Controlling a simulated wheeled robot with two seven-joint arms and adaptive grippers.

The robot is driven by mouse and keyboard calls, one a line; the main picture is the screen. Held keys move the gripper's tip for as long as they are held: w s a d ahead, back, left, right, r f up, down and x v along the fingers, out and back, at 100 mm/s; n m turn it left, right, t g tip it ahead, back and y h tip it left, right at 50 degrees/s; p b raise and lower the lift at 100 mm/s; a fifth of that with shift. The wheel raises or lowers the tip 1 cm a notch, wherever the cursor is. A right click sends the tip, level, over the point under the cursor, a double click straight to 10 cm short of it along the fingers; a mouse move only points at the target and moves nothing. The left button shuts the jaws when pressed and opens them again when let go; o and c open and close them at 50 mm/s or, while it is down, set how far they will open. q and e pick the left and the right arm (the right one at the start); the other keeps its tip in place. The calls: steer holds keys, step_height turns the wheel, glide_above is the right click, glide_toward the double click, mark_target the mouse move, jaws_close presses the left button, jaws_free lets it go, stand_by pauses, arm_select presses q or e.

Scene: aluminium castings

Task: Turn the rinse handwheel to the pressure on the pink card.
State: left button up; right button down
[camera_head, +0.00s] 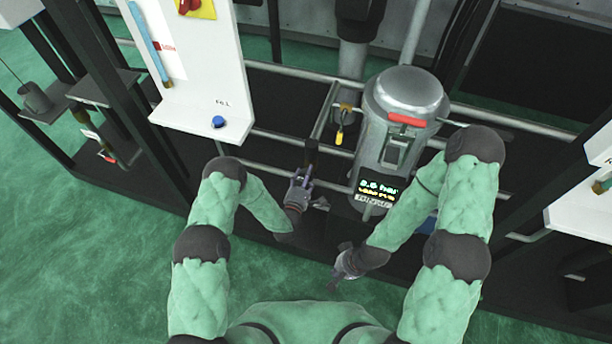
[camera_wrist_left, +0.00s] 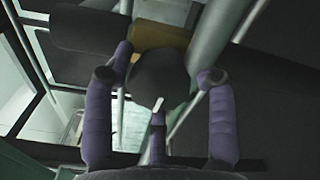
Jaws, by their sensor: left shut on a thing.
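My left gripper (camera_head: 305,177) reaches up to a dark upright part (camera_head: 311,152) left of the grey metal tank. In the left wrist view its purple fingers (camera_wrist_left: 164,78) are closed around a dark rounded knob-like thing (camera_wrist_left: 156,72) with a small pale mark, which I take for the handwheel. Its rim is partly hidden by the fingers. A dark display (camera_head: 376,191) low on the tank (camera_head: 405,100) shows green and yellow characters, too blurred to read surely. My right gripper (camera_head: 342,266) hangs low, away from the tank; its finger opening is unclear. I cannot make out a pink card.
A white panel (camera_head: 195,60) with a shelf and a blue knob (camera_head: 218,122) stands at the left. A yellow-tipped part (camera_head: 339,135) hangs by the rails left of the tank. Dark frame posts and pale rails surround the arms. The green floor in front is clear.

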arm_select(q)
steer(key=shift+d+r+m, duration=0.15)
steer(key=shift+d+m, duration=0.15)
steer(key=shift+m, duration=0.3)
steer(key=o, duration=1.1)
steer(key=shift+d, duration=0.15)
steer(key=shift+s+a, duration=0.15)
steer(key=shift+a, duration=0.05)
steer(key=shift+s+a, duration=0.1)
steer(key=shift+s, duration=0.2)
steer(key=v, duration=1.1)
steer(key=shift+o, duration=0.2)
